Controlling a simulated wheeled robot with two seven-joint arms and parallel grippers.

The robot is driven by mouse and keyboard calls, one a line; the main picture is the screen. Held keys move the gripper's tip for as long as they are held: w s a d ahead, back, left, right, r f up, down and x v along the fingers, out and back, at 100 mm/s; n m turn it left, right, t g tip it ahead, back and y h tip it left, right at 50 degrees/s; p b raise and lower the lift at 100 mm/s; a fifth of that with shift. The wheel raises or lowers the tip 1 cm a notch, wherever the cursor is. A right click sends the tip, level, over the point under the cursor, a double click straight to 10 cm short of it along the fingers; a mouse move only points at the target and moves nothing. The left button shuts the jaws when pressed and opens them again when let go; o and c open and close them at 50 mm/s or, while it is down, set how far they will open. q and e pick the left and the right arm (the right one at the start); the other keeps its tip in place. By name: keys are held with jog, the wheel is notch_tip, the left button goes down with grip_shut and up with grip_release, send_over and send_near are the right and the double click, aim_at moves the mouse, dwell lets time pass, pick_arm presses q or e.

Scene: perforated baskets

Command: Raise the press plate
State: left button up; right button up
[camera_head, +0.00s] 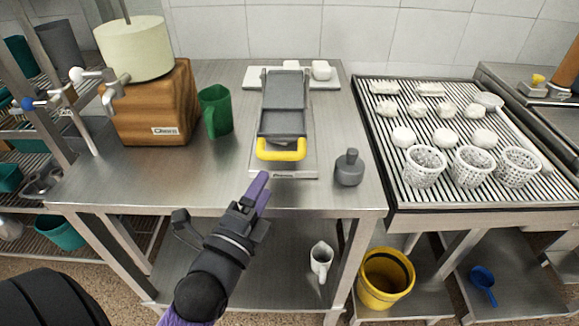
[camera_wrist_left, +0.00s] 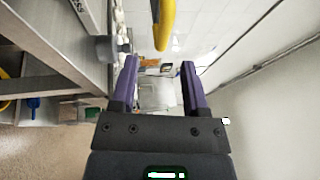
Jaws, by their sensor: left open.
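The press (camera_head: 308,140) stands on the steel table, with a grey ridged press plate (camera_head: 284,100) and a yellow handle (camera_head: 281,149) at its front end. The plate appears to lie low over the press base. My left gripper (camera_head: 262,190) is in front of the handle, near the table's front edge, and is apart from it. In the left wrist view the two purple fingers (camera_wrist_left: 160,80) are spread with nothing between them. The yellow handle (camera_wrist_left: 163,24) shows beyond the fingertips at the top of that view. My right gripper is not in view.
A grey weight-like object (camera_head: 349,168) stands right of the press. A green mug (camera_head: 215,110) and a wooden block machine (camera_head: 155,105) stand to the left. A slatted rack (camera_head: 384,158) with white baskets (camera_head: 424,167) is at right. A yellow bucket (camera_head: 386,278) sits below.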

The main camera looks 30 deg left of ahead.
aim_at(278, 158)
pick_arm(q)
jog(key=b+x, duration=0.1)
jog(key=x, duration=0.8)
jog(key=shift+w+r, duration=0.15)
jog(key=shift+r, duration=0.1)
grip_shut()
jog(key=shift+r, duration=0.15)
dwell(0.7)
